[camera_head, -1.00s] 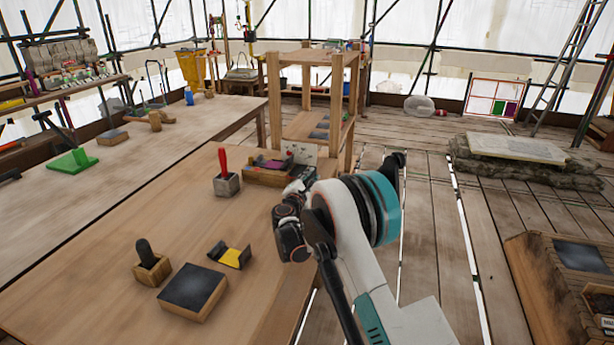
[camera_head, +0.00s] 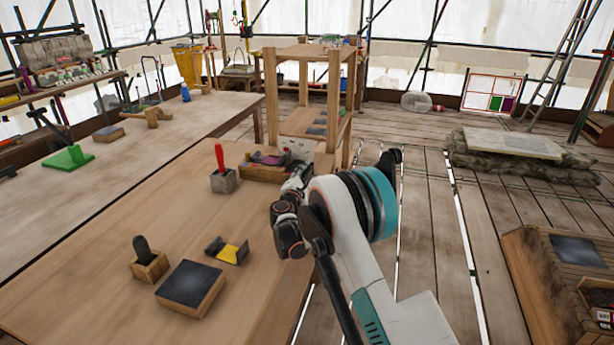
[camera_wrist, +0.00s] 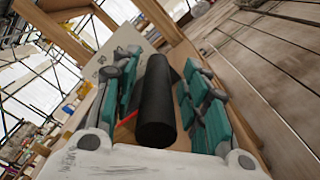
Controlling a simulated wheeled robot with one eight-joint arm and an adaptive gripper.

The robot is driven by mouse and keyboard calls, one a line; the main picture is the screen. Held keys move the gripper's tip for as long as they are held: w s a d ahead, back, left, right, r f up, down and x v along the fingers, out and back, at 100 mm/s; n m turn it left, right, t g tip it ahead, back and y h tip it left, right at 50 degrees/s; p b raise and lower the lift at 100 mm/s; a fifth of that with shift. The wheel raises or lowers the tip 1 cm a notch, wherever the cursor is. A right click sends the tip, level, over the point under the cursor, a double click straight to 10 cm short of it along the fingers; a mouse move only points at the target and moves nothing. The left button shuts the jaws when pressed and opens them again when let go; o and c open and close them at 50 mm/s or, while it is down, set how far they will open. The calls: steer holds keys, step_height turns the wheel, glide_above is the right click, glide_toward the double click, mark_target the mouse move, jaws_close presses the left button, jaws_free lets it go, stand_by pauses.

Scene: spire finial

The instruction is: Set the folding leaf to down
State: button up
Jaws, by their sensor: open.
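My gripper (camera_head: 297,180) is at the right edge of the near workbench (camera_head: 130,205), beside a pale upright panel (camera_head: 297,148). In the wrist view my gripper (camera_wrist: 158,100) is open, its teal-padded fingers on either side of a black cylinder (camera_wrist: 155,105). I cannot tell whether the fingers touch it. The pale panel (camera_wrist: 122,50) with small markings stands behind the left finger. I cannot tell for sure which part is the folding leaf; the panel and black cylinder are the parts closest to my gripper. In the head view my arm and gripper hide the cylinder.
A wooden tray (camera_head: 262,172) and a red-handled tool in a grey block (camera_head: 222,178) stand left of my gripper. Nearer are a black-and-yellow piece (camera_head: 228,251) and a dark-topped block (camera_head: 190,288). A wooden frame (camera_head: 354,100) rises behind.

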steer(key=shift+s+r, duration=0.1)
steer(key=v, duration=1.1)
steer(key=shift+s+a, duration=0.15)
steer(key=shift+s, duration=0.25)
